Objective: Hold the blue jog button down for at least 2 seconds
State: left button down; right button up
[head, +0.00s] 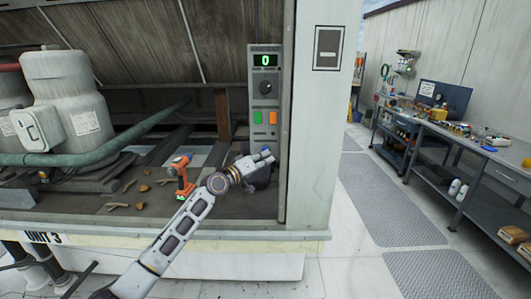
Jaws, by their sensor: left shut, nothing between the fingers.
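A grey control panel (264,62) is mounted upright on the right side of the cabinet opening. It has a green lit display (265,60) reading 0, a black knob (265,87), a green button (257,117) and an orange button (272,118). My left gripper (266,155) is shut and empty in front of the panel's lower end, below these two buttons. A small blue spot shows at the gripper's tip. I cannot tell whether it is the blue jog button or whether the gripper touches it. My right gripper is out of view.
An orange drill (181,176) stands on the cabinet floor left of my left gripper, near scattered dry leaves (129,186). A green pipe (110,147) and pale compressor tanks (65,100) are further left. A cluttered workbench (464,134) stands right, beyond a clear walkway.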

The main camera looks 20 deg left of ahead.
pick_arm(q)
jog(key=shift+w, duration=0.15)
dwell(0.5)
jog(key=shift+w+a+b, duration=0.1)
jog(key=shift+w+b, duration=0.1)
jog(key=shift+b, duration=0.15)
jog(key=shift+w, duration=0.1)
dwell(0.6)
dwell(1.1)
dwell(1.2)
dwell(1.0)
jog(key=shift+s, duration=0.25)
jog(key=shift+s+d+p, duration=0.2)
jog(key=shift+s+p, duration=0.3)
jog(key=shift+s, duration=0.1)
